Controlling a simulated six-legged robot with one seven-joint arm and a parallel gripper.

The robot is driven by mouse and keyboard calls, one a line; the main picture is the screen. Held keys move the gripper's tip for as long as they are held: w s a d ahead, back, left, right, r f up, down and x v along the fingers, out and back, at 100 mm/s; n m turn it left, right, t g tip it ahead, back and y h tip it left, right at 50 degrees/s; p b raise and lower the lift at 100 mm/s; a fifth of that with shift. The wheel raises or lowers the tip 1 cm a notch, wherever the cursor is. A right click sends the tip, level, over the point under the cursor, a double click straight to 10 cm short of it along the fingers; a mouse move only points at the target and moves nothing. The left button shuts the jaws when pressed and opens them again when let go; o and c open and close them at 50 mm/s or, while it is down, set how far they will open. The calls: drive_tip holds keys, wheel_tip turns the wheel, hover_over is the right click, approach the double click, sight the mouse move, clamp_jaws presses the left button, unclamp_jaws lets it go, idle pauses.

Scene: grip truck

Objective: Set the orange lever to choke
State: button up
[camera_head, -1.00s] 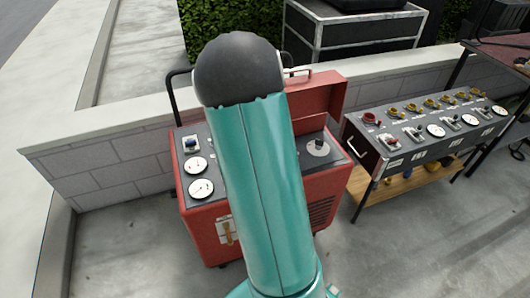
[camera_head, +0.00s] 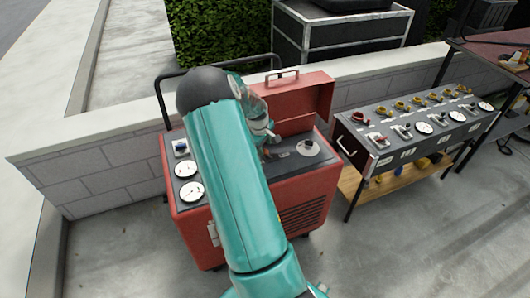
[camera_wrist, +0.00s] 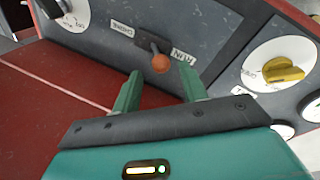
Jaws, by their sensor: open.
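The orange lever (camera_wrist: 160,63) is a short dark stem with an orange ball, on a dark panel in the wrist view. A CHOKE label (camera_wrist: 122,29) is to its upper left and a RUN label (camera_wrist: 184,55) is at its right. The ball sits closer to RUN. My gripper (camera_wrist: 160,86) is open, its two green fingers either side of and just short of the ball, not visibly touching it. In the head view my gripper (camera_head: 267,150) is over the top panel of the red machine (camera_head: 305,190), partly behind my arm. The lever cannot be made out there.
In the wrist view, a yellow knob (camera_wrist: 284,73) on a white dial is at right and a black knob (camera_wrist: 50,8) is at upper left. The raised red lid (camera_head: 305,97) stands behind the panel. A separate control bench (camera_head: 400,130) is at right.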

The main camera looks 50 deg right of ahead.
sight(265, 150)
drive_tip(key=x, duration=0.5)
drive_tip(key=shift+r, duration=0.1)
clamp_jaws()
